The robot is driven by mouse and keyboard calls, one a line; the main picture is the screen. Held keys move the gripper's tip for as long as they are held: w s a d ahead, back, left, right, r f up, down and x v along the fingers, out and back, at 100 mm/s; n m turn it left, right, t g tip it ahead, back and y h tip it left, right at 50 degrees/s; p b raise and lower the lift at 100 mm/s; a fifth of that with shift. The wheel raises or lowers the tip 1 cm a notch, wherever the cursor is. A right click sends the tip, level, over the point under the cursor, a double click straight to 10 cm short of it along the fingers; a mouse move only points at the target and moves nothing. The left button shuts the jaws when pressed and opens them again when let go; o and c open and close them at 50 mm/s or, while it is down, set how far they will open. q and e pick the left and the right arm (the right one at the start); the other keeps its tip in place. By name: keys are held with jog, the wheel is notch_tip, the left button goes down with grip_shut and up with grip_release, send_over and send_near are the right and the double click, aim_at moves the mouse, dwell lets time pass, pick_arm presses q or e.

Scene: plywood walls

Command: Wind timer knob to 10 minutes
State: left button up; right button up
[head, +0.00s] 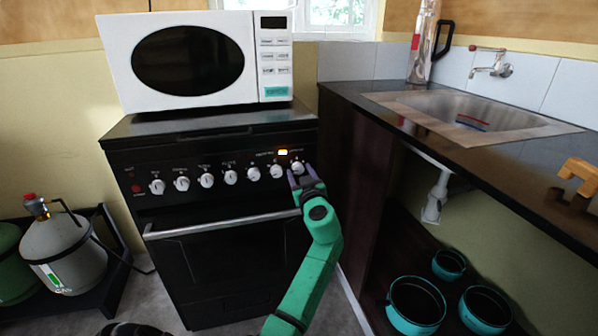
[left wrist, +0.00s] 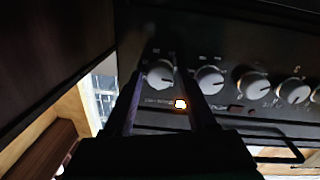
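The black stove (head: 218,240) has a row of white knobs along its front panel. The rightmost knob (head: 297,167), which I take for the timer knob, sits just right of a lit orange lamp (head: 283,152). My left gripper (head: 303,178) is at this knob, its fingers pointing at the panel. In the left wrist view, the knob (left wrist: 160,73) shows between the fingertips of the left gripper (left wrist: 164,75), which are spread apart. I cannot tell whether a finger touches it. The markings around it are too small to read. My right gripper is not in view.
A white microwave (head: 195,60) stands on the stove. The oven handle (head: 220,226) runs below the knobs. A dark counter (head: 470,150) with a sink stands close on the right, its side panel beside my gripper. Teal pots (head: 415,305) sit beneath; a gas cylinder (head: 65,250) stands left.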

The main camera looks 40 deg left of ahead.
pick_arm(q)
grip_shut()
dwell(0.9)
jog(key=shift+o, duration=2.2)
grip_release()
jog(key=shift+a, duration=0.1)
